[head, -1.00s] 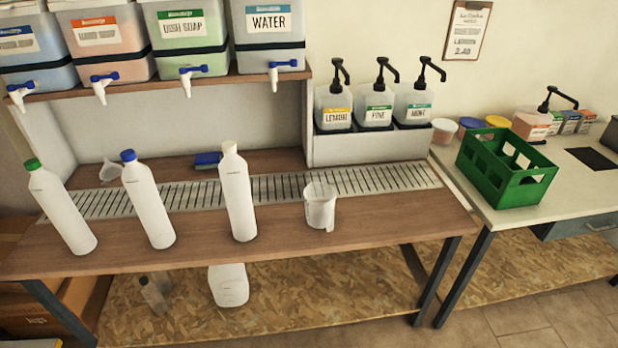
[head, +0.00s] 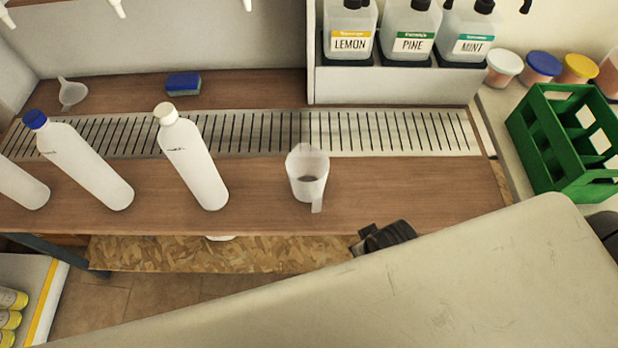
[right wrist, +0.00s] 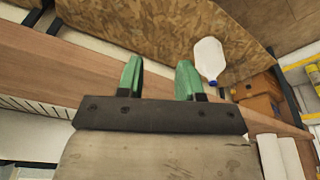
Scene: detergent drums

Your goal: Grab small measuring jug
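The small measuring jug (head: 305,172) is translucent white and stands upright near the middle of the wooden bench top in the head view. Its handle points toward the front edge. My right gripper (right wrist: 157,75) shows two green fingers in the right wrist view; they are apart with nothing between them. In the head view my right arm crosses the lower right, in front of the bench. A dark end part of it shows below and to the right of the jug, apart from it. The jug is not seen in the right wrist view. My left gripper is not in view.
A white-capped bottle (head: 192,158) and a blue-capped bottle (head: 88,165) stand left of the jug. A slotted metal drain strip (head: 390,132) runs behind it. A green crate (head: 565,140) stands at right. The bench right of the jug is clear.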

